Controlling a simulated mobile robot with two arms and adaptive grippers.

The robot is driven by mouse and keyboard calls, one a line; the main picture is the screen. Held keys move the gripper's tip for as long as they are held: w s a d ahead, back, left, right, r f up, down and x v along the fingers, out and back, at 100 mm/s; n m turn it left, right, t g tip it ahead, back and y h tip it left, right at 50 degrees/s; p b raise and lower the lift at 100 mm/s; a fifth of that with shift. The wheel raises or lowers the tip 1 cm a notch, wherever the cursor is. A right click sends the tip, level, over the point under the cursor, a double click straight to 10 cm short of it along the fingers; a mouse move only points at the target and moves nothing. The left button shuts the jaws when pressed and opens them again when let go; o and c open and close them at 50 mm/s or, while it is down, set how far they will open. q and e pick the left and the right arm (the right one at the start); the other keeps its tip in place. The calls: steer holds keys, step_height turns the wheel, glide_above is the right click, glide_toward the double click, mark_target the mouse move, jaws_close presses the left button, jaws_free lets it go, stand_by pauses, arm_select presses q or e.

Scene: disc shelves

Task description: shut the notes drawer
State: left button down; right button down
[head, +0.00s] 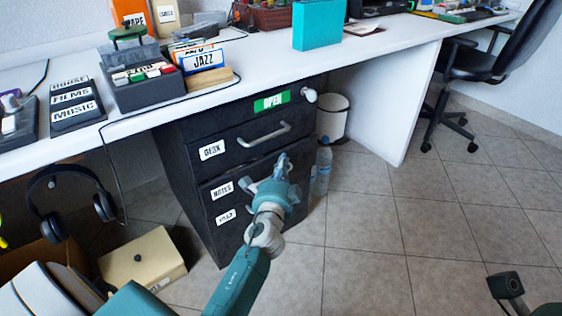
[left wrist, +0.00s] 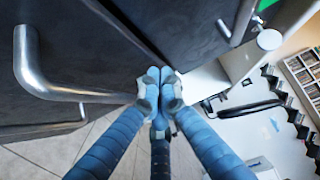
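The notes drawer (head: 222,190) is the middle front of a dark cabinet, labelled NOTES, below the DESK drawer (head: 212,150). My left gripper (head: 281,162) is in front of the cabinet's right side and hides part of the notes drawer and its handle. In the left wrist view my left gripper (left wrist: 160,76) has its fingertips together, with nothing seen between them. They are close to dark drawer fronts; I cannot tell whether they touch. A metal handle (left wrist: 28,70) shows to their left. How far the notes drawer stands out is unclear.
A lower drawer (head: 227,216) is under the notes drawer. A bottle (head: 322,168) and a white bin (head: 334,117) stand right of the cabinet. Headphones (head: 104,206) hang at the left above a cream box (head: 140,258).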

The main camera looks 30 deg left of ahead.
stand_by(0.3)
arm_select(q)
steer(key=shift+w+a+r, duration=0.1)
steer(key=shift+w+a, duration=0.15)
steer(key=shift+a, duration=0.35)
steer(key=shift+w+a, duration=0.2)
steer(key=shift+a, duration=0.35)
steer(key=shift+d, duration=0.1)
